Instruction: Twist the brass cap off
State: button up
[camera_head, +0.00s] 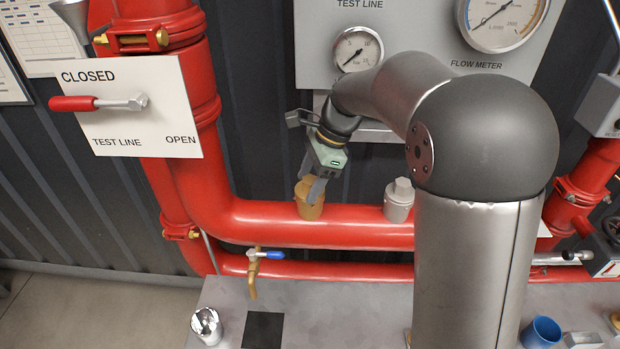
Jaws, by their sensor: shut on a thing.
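The brass cap (308,206) sits on top of the red horizontal pipe (262,222), near the middle of the view. My gripper (315,188) reaches down to it from above and slightly right. The fingers are shut on the brass cap and hide part of its top. The cap looks upright and seated on the pipe. Its threads are not visible.
A grey cap (399,200) stands on the same pipe to the right. A brass tap (254,268) with a blue handle is below. The grey bench (330,310) holds a metal cup (206,326), a black patch and a blue cup (541,333). A red lever (95,103) is left.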

jog(key=n+p, duration=0.1)
jog(key=n+g+p, duration=0.1)
jog(key=n, duration=0.1)
jog(key=shift+r+n+g+p, duration=0.25)
jog(key=shift+n+g+p, duration=0.05)
jog(key=shift+n+p, duration=0.1)
jog(key=shift+f+n+g+h+p, duration=0.3)
jog(key=shift+n+h+p, duration=0.1)
jog(key=shift+n, duration=0.7)
jog(key=n+p, duration=0.1)
jog(key=n+h+p, duration=0.1)
jog(key=shift+r+n+g, duration=0.3)
jog(key=shift+n+g, duration=0.1)
jog(key=n+h+p, duration=0.1)
jog(key=n, duration=0.1)
jog(key=shift+f+n, duration=0.1)
jog(key=shift+n, duration=0.2)
jog(key=shift+f+n, duration=0.15)
jog(key=shift+n, duration=0.25)
